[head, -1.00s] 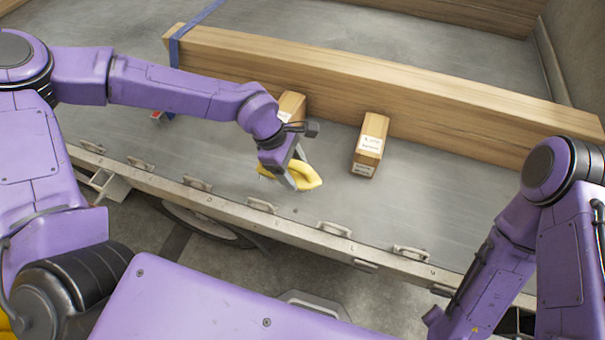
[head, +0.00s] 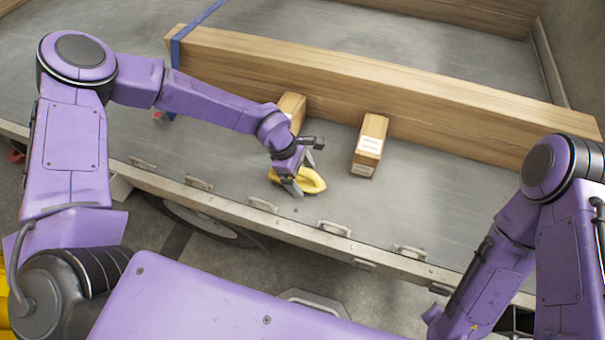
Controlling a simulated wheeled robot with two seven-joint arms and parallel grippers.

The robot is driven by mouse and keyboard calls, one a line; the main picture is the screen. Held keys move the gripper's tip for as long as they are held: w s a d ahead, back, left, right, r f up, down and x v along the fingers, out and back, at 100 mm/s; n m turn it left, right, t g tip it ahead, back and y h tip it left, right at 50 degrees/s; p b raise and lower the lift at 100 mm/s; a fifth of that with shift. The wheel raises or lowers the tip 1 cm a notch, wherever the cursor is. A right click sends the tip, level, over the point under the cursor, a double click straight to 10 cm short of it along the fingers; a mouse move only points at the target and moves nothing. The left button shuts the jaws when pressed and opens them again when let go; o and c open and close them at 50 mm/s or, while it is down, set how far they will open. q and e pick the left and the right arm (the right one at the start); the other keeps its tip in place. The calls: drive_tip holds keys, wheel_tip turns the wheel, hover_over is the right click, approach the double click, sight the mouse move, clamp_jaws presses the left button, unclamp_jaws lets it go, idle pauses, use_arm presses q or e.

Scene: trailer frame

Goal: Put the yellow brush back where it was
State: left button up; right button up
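The yellow brush (head: 314,184) is on or just above the grey trailer bed, between the near rail and the small wooden blocks. My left gripper (head: 303,178) is at the brush from above, with one dark finger across its near side and the other finger beyond it. The gripper hides part of the brush. I cannot tell whether the fingers press on it or stand loose around it. My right arm is at the right edge, and its gripper is out of view.
A long wooden beam (head: 400,97) lies across the bed, with a blue strap (head: 176,48) at its left end. Two short wooden blocks stand against it, one right of the brush (head: 370,146) and one behind my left wrist (head: 293,105). The near rail (head: 250,215) carries several handles.

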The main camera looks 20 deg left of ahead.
use_arm(q)
drive_tip(key=shift+r, duration=0.1)
drive_tip(key=b+v, duration=0.1)
drive_tip(key=v, duration=1.1)
drive_tip(key=shift+r, duration=0.1)
